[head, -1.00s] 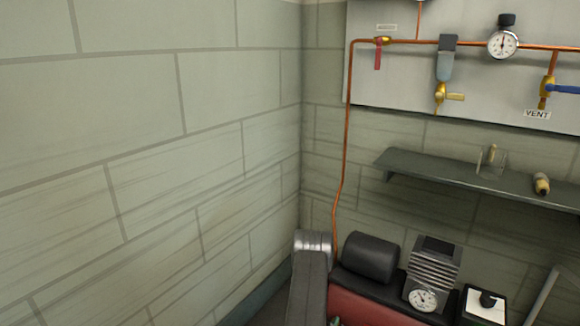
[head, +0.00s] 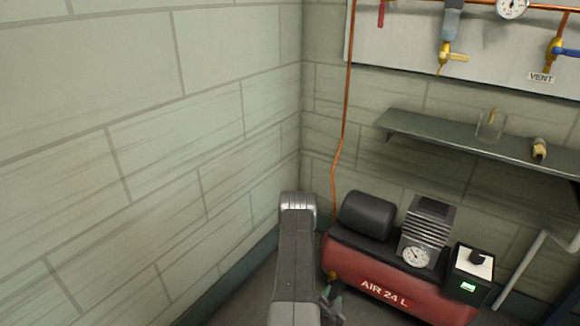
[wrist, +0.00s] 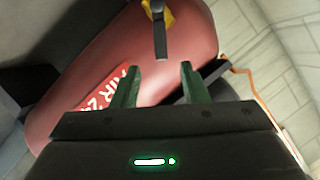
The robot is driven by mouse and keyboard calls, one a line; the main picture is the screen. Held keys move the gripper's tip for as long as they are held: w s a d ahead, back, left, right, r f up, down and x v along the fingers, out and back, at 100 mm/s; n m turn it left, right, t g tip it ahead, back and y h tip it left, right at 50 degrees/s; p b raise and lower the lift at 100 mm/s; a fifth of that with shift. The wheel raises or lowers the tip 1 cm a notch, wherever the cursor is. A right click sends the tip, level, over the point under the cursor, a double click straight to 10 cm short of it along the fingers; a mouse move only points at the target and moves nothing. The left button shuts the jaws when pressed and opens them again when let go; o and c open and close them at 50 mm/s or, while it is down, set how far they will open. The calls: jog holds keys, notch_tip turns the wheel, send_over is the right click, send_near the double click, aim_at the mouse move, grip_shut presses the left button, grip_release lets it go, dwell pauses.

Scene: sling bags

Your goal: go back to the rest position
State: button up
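My gripper (wrist: 160,85) shows in the wrist view with its two green fingers apart. Nothing is held between them; the red tank of the air compressor (wrist: 170,50) shows through the gap. A black piece with a yellow part (wrist: 158,25) lies ahead of the fingertips; I cannot tell whether they touch it. In the head view, a small part of my gripper (head: 331,303) shows low in the picture, beside my grey arm link and in front of the compressor (head: 350,275). The fingertips are hard to make out there.
A block wall (head: 120,150) stands close on the left and meets the back wall in a corner. A dark shelf (head: 470,140) and a pipe panel with a VENT label (head: 540,77) are above the compressor. A grey bent pipe (head: 525,265) is at the right.

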aim_at(337, 282)
jog(key=b+x, duration=0.2)
jog(key=x, duration=0.8)
jog(key=shift+f, duration=0.15)
jog(key=shift+s+d+f+m, duration=0.15)
jog(key=shift+s+d+m, duration=0.15)
jog(key=shift+m, duration=0.3)
